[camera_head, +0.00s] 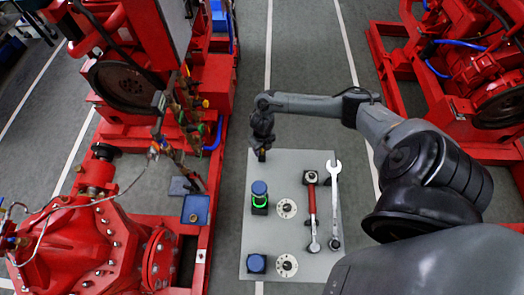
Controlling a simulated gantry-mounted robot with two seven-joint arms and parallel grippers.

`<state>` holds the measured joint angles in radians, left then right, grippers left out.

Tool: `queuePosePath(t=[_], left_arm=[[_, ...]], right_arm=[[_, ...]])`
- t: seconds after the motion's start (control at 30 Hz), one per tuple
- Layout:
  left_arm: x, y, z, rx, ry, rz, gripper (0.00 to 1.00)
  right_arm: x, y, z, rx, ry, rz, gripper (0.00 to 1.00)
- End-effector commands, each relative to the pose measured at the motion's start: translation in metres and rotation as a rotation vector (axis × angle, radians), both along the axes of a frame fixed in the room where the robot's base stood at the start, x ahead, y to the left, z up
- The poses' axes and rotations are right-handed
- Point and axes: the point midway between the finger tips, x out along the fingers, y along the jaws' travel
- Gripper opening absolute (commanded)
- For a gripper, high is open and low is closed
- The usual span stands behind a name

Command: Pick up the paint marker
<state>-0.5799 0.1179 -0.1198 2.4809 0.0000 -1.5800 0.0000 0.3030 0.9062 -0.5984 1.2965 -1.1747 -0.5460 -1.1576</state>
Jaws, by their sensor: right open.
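I cannot make out a paint marker for certain. My right gripper (262,152) points down over the far left corner of the grey board (309,175), and its jaws are open. The dark fingers hide what lies right under them, and I cannot tell if they touch anything. On the board nearer me stands a dark piece with a blue top and a green glowing ring (260,198). My left gripper is not in view.
Red pump machinery (90,240) stands left, and a red engine (470,60) stands at the upper right.

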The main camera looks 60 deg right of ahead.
Motion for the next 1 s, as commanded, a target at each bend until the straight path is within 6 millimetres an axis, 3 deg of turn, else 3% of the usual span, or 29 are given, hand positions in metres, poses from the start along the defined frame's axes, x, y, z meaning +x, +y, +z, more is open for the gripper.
queuePosePath(t=[0.3, 0.63, 1.0], left_arm=[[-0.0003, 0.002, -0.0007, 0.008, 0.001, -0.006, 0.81], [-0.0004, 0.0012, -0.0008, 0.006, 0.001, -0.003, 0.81], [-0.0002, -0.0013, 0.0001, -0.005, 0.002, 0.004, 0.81]], right_arm=[[-0.0002, 0.0001, -0.0056, -0.001, 0.0, 0.002, 0.49], [-0.0001, 0.0, -0.0053, -0.001, 0.0, 0.001, 0.0], [0.0008, -0.0009, 0.0026, -0.001, -0.003, 0.0, 0.0]])
